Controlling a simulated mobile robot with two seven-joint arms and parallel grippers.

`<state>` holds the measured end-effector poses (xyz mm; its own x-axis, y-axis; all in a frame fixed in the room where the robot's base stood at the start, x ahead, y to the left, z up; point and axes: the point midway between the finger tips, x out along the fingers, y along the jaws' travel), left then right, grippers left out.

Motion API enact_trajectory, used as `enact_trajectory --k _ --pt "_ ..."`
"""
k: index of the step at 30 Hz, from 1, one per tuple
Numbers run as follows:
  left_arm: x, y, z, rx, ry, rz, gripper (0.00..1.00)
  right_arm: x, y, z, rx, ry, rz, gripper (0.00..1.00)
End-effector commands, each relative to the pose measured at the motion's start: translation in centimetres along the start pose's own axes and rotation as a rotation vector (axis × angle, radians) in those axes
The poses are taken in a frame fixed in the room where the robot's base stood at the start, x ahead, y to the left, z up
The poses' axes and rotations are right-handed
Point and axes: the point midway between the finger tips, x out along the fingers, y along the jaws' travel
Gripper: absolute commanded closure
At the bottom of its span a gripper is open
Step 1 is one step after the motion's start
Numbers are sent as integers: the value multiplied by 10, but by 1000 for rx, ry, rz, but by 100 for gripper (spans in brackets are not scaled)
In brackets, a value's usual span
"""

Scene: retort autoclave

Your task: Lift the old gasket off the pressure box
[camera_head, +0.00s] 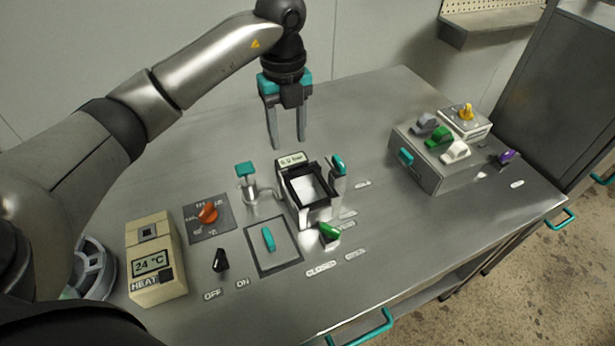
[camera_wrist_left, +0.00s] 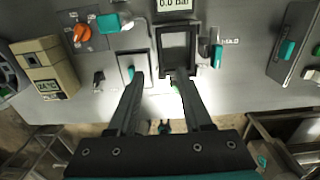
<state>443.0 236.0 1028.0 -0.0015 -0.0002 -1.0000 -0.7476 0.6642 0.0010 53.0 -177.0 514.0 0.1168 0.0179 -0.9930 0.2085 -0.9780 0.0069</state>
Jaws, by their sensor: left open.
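The pressure box (camera_head: 318,215) stands on the metal table near the middle of the head view. A black square gasket (camera_head: 328,203) lies around its open top; the inside looks pale. A small display (camera_head: 291,159) reading 0.0 Bar sits at its back edge. My left gripper (camera_head: 287,146) hangs pointing down behind the box, above and apart from it, open and empty. In the left wrist view, the gasket (camera_wrist_left: 161,40) shows at the upper middle, beyond the open fingers (camera_wrist_left: 158,77). My right gripper is not in view.
A teal-topped valve (camera_head: 246,178) stands left of the box, and a teal-handled clamp (camera_head: 338,168) on its right. A green knob (camera_head: 329,232) is close in front. A beige heater unit (camera_head: 156,260) is at left; a grey box with coloured knobs (camera_head: 428,172) at right. The table's back is clear.

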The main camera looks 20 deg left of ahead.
Motion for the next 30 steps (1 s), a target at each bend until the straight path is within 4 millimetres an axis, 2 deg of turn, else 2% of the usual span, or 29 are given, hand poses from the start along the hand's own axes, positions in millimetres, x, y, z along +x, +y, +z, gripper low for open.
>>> enact_trajectory --k 4,8,12,20,30 --pt "36 1 -2 1 5 4 50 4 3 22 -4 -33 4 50" --pt "62 1 -2 0 3 3 50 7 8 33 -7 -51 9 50" --pt "81 0 -2 2 2 1 50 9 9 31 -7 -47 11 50" --pt "95 0 -4 3 2 0 50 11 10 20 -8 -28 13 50" --pt "140 0 -11 1 2 1 50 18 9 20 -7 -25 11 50"
